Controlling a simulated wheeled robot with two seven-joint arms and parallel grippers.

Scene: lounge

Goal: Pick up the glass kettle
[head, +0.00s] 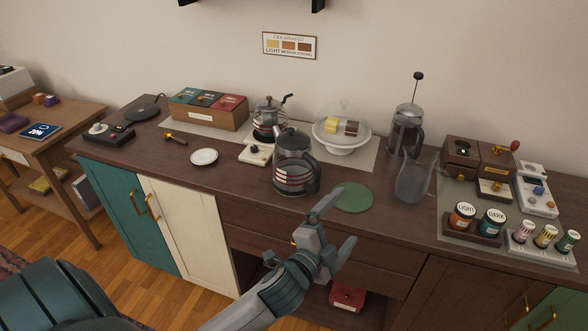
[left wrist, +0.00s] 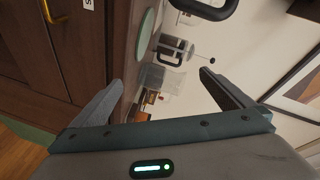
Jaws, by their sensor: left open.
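The glass kettle (head: 290,150), with a dark lid, clear body and black handle, stands upright on the counter (head: 225,185) near its front edge. A black handle (left wrist: 205,10), probably the kettle's, shows at the top of the left wrist view. My left gripper (head: 338,222) is open and empty, in front of the counter edge, to the right of and nearer than the kettle. Its two fingers also show in the left wrist view (left wrist: 160,92), apart from the kettle. My right gripper is not in view.
A round green mat (head: 354,198) lies right of the kettle, with a clear glass pitcher (head: 412,182) beyond it.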

